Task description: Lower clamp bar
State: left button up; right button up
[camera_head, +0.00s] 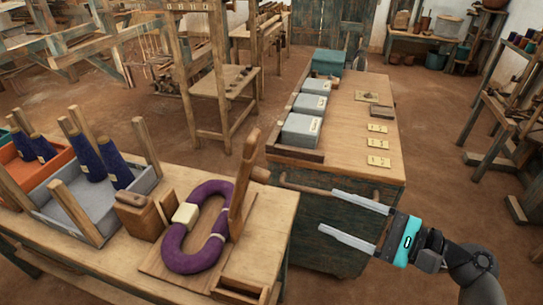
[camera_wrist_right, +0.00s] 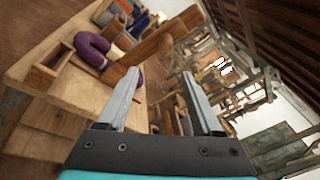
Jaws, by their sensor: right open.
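The clamp bar (camera_head: 243,185) is a brown wooden bar standing raised and slightly tilted on a wooden base board (camera_head: 152,262) at the right part of the near table. A purple yarn hank (camera_head: 184,262) lies in a loop on the board, with a cream band around it. In the right wrist view the bar (camera_wrist_right: 165,38) shows as a brown plank beyond the fingertips, with the purple hank (camera_wrist_right: 92,46) to its left. My right gripper (camera_head: 329,211) is open and empty, to the right of the bar and apart from it. My left gripper is not in view.
The near table (camera_head: 268,215) also holds a grey tray (camera_head: 75,205) with purple cones, a wooden block (camera_head: 142,215) and a small open box (camera_head: 240,290). A cabinet (camera_head: 345,170) with grey boxes and yellow cards stands behind my right gripper. A wooden rod (camera_head: 310,188) shows at its front.

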jog(key=r, duration=0.1)
send_near(247, 181)
jog(key=w+a, duration=0.1)
jog(key=w, duration=0.1)
jog(key=w+a, duration=0.3)
jog(key=w, duration=0.1)
jog(key=shift+a+f, duration=0.3)
jog(key=shift+f, duration=0.1)
grip_shut()
dwell(1.1)
